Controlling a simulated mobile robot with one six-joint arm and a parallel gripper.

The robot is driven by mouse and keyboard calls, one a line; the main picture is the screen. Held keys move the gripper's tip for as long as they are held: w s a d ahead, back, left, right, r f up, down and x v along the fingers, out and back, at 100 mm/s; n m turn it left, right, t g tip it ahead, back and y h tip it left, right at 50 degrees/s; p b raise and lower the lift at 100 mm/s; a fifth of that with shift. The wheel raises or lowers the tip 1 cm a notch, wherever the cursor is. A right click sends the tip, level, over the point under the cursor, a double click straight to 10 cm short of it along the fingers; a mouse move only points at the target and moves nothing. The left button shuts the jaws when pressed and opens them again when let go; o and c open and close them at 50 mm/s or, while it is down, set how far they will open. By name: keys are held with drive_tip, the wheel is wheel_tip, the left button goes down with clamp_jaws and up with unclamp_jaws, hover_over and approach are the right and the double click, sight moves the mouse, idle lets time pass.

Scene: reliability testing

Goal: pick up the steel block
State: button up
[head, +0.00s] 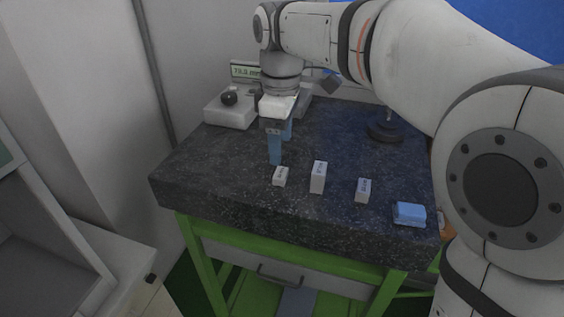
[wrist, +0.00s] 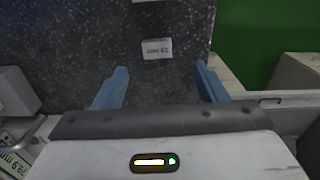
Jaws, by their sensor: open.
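Three small pale grey blocks with dark labels stand in a row on the dark speckled stone slab: a low left block (head: 280,176), a taller middle block (head: 318,177) and a right block (head: 362,190). I cannot tell from the labels which is the steel one. My gripper (head: 281,150) points down with its blue fingers apart and empty, just behind and above the left block. In the wrist view a labelled block (wrist: 157,48) lies just beyond the open fingertips (wrist: 160,67), roughly centred between them. Part of another block (wrist: 143,1) shows at the top edge.
A blue block (head: 409,214) lies near the slab's front right corner. A white instrument (head: 230,110) with a dark knob and a green display (head: 245,71) stand at the back left. A dark round stand (head: 385,132) is at the back right. The slab (head: 235,170) is clear left of the blocks.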

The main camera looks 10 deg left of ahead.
sight(281, 173)
drive_tip(key=shift+w+f, duration=0.15)
drive_tip(key=shift+f, duration=0.15)
drive_tip(key=shift+d+f, duration=0.1)
drive_tip(key=shift+f, duration=0.25)
drive_tip(key=shift+f+p, duration=0.35)
drive_tip(key=shift+f, duration=2.85)
drive_tip(key=c, duration=1.2)
drive_tip(key=shift+o, duration=0.2)
